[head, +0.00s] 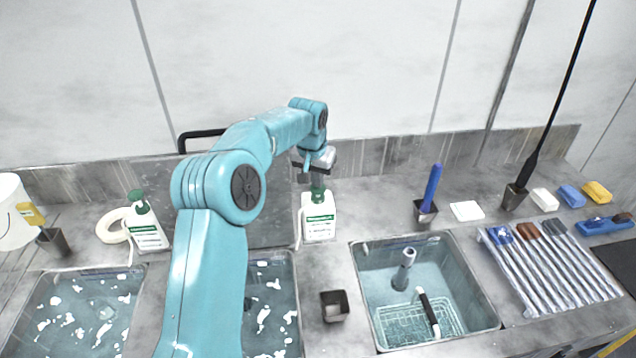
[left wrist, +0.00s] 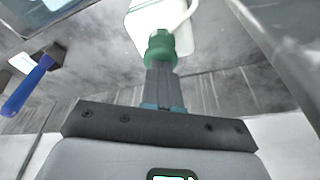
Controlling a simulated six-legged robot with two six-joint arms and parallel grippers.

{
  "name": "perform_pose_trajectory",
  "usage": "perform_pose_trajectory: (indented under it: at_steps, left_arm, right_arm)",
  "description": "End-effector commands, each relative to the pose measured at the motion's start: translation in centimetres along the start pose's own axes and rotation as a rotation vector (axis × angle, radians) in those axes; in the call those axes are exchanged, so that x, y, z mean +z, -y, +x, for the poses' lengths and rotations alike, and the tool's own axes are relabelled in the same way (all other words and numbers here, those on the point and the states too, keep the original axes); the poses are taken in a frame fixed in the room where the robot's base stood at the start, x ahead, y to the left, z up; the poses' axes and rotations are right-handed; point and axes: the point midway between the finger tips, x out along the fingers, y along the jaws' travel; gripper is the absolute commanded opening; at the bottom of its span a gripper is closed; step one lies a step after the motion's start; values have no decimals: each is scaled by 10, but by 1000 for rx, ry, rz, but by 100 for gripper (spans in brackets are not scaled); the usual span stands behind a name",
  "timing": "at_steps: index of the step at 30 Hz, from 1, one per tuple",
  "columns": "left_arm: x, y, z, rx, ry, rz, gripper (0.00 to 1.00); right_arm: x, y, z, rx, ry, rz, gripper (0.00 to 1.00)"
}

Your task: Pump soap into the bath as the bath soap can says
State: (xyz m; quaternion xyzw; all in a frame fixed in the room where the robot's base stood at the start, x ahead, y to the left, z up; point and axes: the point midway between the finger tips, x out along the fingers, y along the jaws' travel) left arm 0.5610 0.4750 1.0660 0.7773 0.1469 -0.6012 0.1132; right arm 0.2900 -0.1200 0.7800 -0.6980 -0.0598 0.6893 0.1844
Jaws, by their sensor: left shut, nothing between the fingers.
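A white soap bottle (head: 319,222) with a green label and a green pump top stands upright behind the gap between the middle and right basins. My left gripper (head: 317,184) is shut and empty, right over its green pump top. In the left wrist view the closed fingertips (left wrist: 162,75) meet or nearly meet the green pump top (left wrist: 160,48); I cannot tell if they press it. A second white bottle (head: 149,236) with a green pump stands behind the left basin. The middle basin (head: 292,262) holds water with white suds, partly hidden by my arm. My right gripper is not in view.
The left basin (head: 30,290) also has suds. The right basin (head: 483,292) holds clear water, a grey cylinder and a wire basket. A small dark cup (head: 335,306) stands between basins. A blue-handled tool (head: 431,187) and a brush tray (head: 560,275) are at right.

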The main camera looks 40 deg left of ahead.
Motion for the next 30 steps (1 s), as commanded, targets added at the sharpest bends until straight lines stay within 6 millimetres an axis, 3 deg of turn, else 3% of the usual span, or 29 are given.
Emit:
perform_pose_trajectory:
  at_steps: [8, 21, 30]
  left_arm:
    - [2, -1, 3, 1, 9, 0, 0]
    - [-5, 0, -26, 1, 7, 1, 0]
    - [-6, 0, -26, 1, 5, 0, 0]
  right_arm:
    - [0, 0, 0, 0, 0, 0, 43]
    - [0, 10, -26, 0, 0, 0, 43]
    - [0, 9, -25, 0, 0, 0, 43]
